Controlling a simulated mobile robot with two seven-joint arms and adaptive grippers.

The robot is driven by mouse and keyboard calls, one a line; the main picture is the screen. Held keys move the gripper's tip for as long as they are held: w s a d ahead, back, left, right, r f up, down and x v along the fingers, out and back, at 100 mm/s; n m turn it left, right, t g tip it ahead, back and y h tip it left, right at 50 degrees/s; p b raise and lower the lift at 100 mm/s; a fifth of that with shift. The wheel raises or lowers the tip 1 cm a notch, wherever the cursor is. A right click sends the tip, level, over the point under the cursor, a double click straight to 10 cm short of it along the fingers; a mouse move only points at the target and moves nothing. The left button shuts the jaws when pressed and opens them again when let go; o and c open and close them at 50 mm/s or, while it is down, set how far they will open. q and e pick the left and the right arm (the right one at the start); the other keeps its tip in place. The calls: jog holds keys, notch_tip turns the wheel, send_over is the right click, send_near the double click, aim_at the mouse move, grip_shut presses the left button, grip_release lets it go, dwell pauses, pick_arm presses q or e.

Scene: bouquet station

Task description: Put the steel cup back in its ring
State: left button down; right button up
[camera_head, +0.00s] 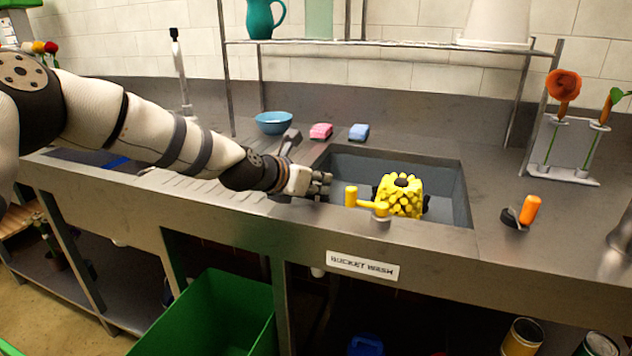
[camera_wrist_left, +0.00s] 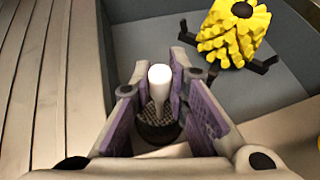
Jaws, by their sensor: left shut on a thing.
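My left gripper (camera_head: 320,184) is over the left edge of the sink (camera_head: 452,182) in the head view. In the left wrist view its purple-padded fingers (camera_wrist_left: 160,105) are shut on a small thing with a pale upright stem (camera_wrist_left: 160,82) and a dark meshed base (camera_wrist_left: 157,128). I cannot tell for sure that this is the steel cup; the fingers hide its sides. No ring for the cup can be made out clearly. My right gripper is not in view.
A blue bowl (camera_head: 274,123), pink sponge (camera_head: 321,131) and blue sponge (camera_head: 359,132) lie behind. An orange-handled tool (camera_head: 530,209) and flower rack (camera_head: 562,150) stand right.

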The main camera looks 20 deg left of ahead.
pick_arm(q)
jog(key=shift+f, duration=0.15)
jog(key=shift+f, duration=0.6)
jog(key=shift+f, duration=0.1)
jog(key=c, duration=1.5)
grip_release()
jog(key=shift+f, duration=0.1)
jog(key=shift+s, duration=0.1)
